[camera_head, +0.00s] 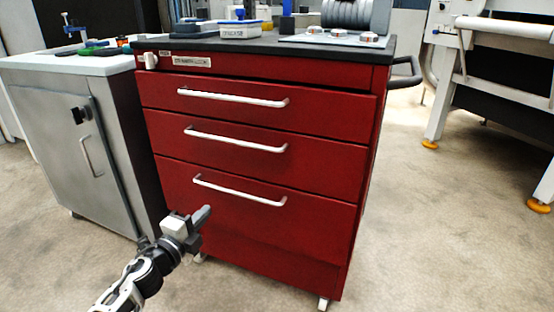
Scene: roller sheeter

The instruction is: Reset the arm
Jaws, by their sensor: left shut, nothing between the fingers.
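My left gripper (202,215) is in the lower left of the head view, in front of the bottom drawer of a red cabinet (250,215). Its arm comes up from the bottom left edge. The gripper is shut, with nothing visible in it. It is below the lowest drawer handle (240,190) and appears apart from it. My right gripper is not in the picture.
The red cabinet has several white-handled drawers, all seemingly closed, and a dark top (258,44) with small boxes and a grey roll. A grey metal cabinet (70,150) stands left. A white machine frame (445,90) stands right. The floor (440,230) at right is clear.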

